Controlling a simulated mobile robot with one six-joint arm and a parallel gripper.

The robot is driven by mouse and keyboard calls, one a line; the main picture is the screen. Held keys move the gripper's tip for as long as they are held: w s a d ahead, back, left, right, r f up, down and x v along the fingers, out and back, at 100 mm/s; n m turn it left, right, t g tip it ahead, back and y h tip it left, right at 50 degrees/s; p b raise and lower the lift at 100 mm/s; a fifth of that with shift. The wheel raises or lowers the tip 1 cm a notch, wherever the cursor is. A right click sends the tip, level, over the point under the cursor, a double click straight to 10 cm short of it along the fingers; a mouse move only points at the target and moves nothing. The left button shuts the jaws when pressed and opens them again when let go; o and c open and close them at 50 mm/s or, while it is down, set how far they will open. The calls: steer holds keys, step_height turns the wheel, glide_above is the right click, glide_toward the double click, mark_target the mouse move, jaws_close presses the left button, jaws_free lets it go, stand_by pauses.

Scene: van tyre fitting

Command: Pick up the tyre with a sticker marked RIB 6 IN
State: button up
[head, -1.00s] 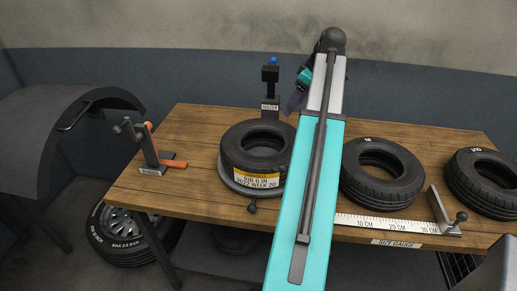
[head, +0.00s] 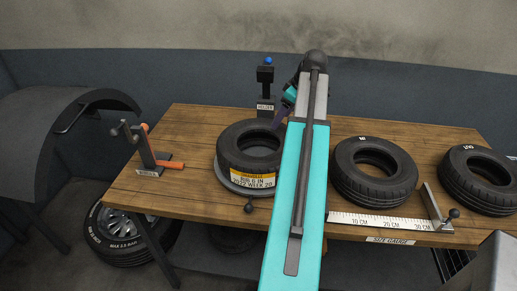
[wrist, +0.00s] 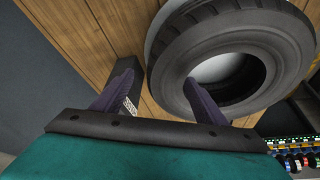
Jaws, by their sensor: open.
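The tyre with the yellow and white RIB 6 IN sticker (head: 252,151) lies flat on a round grey stand (head: 224,179) on the wooden bench. In the wrist view a tyre (wrist: 235,50) lies just beyond my gripper, with a pale surface showing through its hole. My gripper (wrist: 160,98) is open and empty, its two dark purple fingers spread apart. In the head view my gripper (head: 280,115) is at the back right of the stickered tyre, partly hidden by my arm. I cannot tell whether it touches the tyre.
The dark post marked HOLDER (head: 265,90) stands right behind the tyre, close to my gripper. Two more tyres, one at the middle right (head: 374,172) and one at the far right (head: 480,180), lie on the bench. The size gauge (head: 380,222) runs along the front edge.

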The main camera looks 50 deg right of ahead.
steer(key=shift+x, duration=0.85)
steer(key=shift+w, duration=0.1)
steer(key=shift+a+p+x, duration=0.15)
steer(key=shift+p+x, duration=0.4)
steer(key=shift+x, duration=0.15)
steer(key=shift+a+p+x, duration=0.15)
steer(key=shift+p+x, duration=0.35)
steer(key=shift+x, duration=1.4)
steer(key=shift+w+d, duration=0.1)
steer(key=shift+c, duration=0.3)
steer(key=shift+r, duration=0.1)
jaws_close()
steer(key=shift+r, duration=0.15)
